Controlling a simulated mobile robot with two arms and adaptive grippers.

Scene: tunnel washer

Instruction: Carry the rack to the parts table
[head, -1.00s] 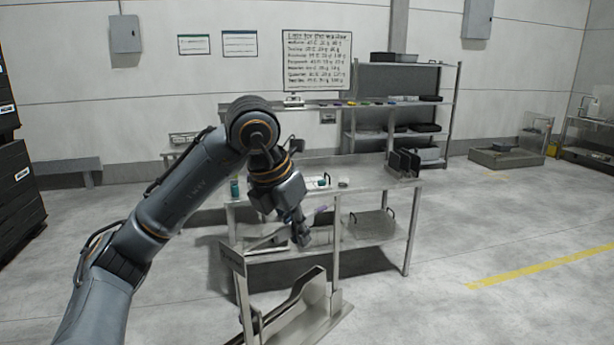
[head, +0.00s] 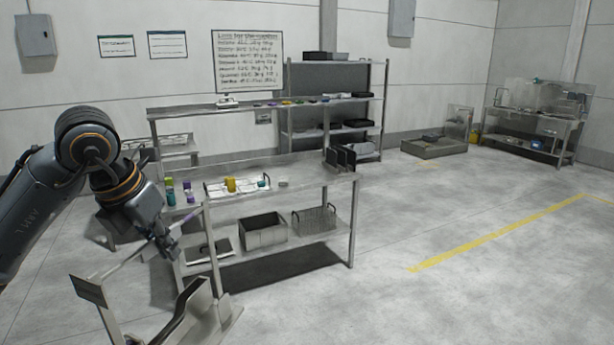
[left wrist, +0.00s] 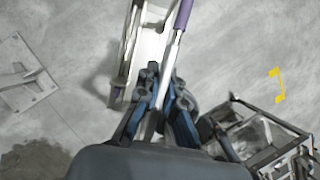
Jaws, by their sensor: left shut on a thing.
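The rack (head: 187,318) is a grey sheet-metal frame with upright plates and a thin bar with a purple grip. It hangs at the bottom left of the head view, partly cut off by the lower edge. My left gripper (head: 172,250) is shut on its bar. In the left wrist view the fingers (left wrist: 163,88) close around the silver bar (left wrist: 172,58), with the purple grip (left wrist: 183,14) beyond. A steel table (head: 310,172) with a lower shelf stands just behind the rack; I cannot tell whether it is the parts table. My right gripper is not in view.
Small bottles (head: 171,192) and a white tray (head: 222,190) are on the steel table; a grey bin (head: 263,232) and a wire basket (head: 314,219) are below. Another bench (head: 530,140) stands far right. The floor (head: 470,230) right of the table is clear.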

